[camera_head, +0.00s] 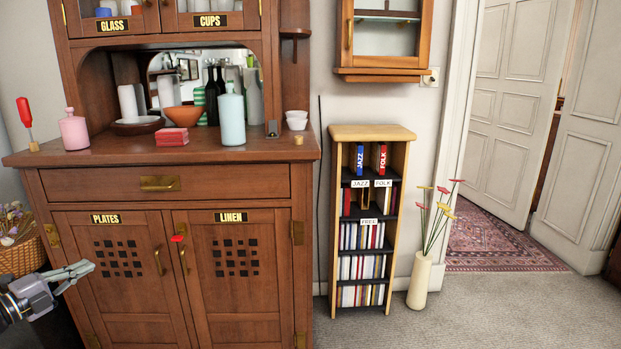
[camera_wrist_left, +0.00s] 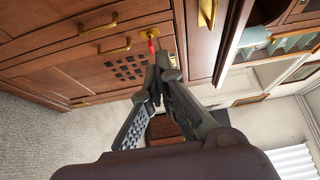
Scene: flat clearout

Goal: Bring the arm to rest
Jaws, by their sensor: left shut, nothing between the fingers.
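My left gripper (camera_head: 78,273) shows at the lower left of the head view, in front of the sideboard's left side. Its fingers are shut with nothing between them. In the left wrist view the fingers (camera_wrist_left: 154,88) come together in front of the wooden sideboard. The sideboard (camera_head: 228,183) has closed lower doors labelled PLATES and LINEN and a closed drawer. My right gripper is not in view.
A wicker basket with dried flowers (camera_head: 22,258) stands left, close to my left gripper. The sideboard top holds bottles, bowls and red napkins (camera_head: 172,137). A narrow media shelf (camera_head: 395,220) and a flower vase (camera_head: 420,282) stand right. Carpet (camera_head: 480,312) at lower right is clear.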

